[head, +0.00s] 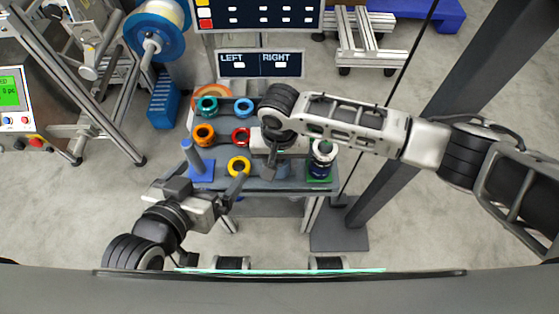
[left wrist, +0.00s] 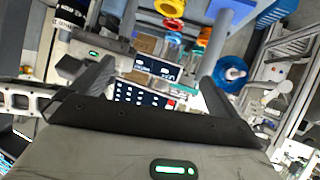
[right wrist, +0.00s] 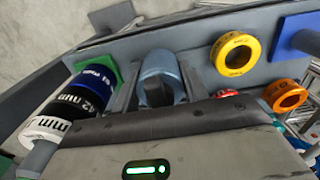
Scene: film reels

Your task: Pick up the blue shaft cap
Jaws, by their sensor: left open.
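A bright blue ring-shaped cap (head: 243,107) sits in the back row of the grey table, right of a teal cap (head: 207,106). My right gripper (head: 270,165) is over the front of the table. In the right wrist view its fingers (right wrist: 158,98) stand on both sides of a steel-blue, hollow round piece (right wrist: 160,68). I cannot tell whether they grip it. The bright blue cap is not clear in the right wrist view. My left gripper (head: 232,193) is open and empty at the table's front left; its spread fingers also show in the left wrist view (left wrist: 150,85).
Orange (head: 204,134), red (head: 241,136) and yellow (head: 239,165) caps stand on the table. A blue post (head: 194,157) on a blue base stands at left. A stack of labelled rings (head: 322,160) stands on a green base at right. A LEFT/RIGHT display (head: 260,64) is behind.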

